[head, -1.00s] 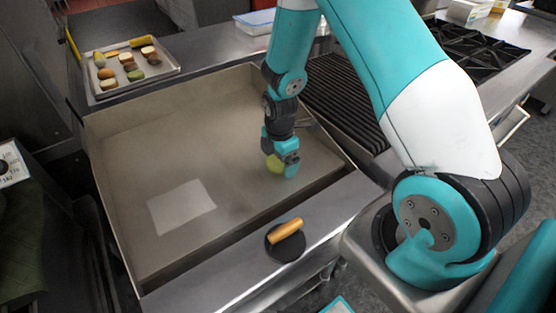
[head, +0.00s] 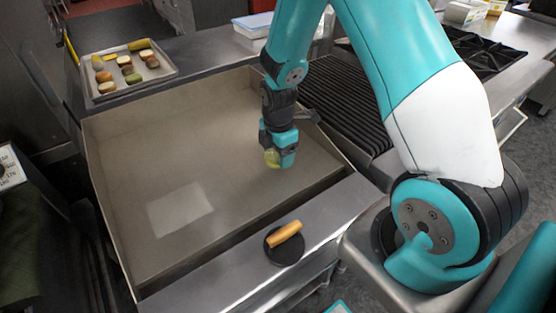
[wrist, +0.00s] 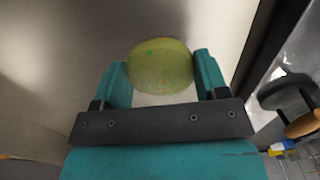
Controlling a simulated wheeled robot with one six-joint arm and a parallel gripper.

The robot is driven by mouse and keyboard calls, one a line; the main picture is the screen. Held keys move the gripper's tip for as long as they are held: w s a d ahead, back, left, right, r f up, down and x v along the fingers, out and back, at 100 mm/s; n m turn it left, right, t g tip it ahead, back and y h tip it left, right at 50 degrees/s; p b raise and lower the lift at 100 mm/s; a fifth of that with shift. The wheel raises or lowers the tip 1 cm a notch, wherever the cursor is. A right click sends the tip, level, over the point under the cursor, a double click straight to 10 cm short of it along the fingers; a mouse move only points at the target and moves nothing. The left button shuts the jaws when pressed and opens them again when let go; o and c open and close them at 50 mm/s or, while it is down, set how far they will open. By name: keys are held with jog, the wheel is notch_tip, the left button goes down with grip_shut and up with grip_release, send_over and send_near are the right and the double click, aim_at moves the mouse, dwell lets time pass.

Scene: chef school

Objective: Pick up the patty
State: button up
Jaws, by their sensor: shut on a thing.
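The patty (wrist: 161,66) is a round, yellow-green disc with small orange and green flecks. In the wrist view it sits between the two teal fingers of my gripper (wrist: 163,82), which are shut on it. In the head view my gripper (head: 279,160) points down over the right part of the large flat griddle (head: 160,140), and the patty (head: 271,158) shows at the left of the fingers. The patty appears a little above the griddle surface; the exact gap is hard to tell.
The griddle has raised side walls. A tray (head: 165,72) with several buns and other food pieces stands at the back left. A round press with a wooden handle (head: 285,233) rests on the front ledge. A ribbed grill (head: 345,100) lies to the right.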

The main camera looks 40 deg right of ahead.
notch_tip(320, 180, up, 17)
jog(key=b, duration=0.1)
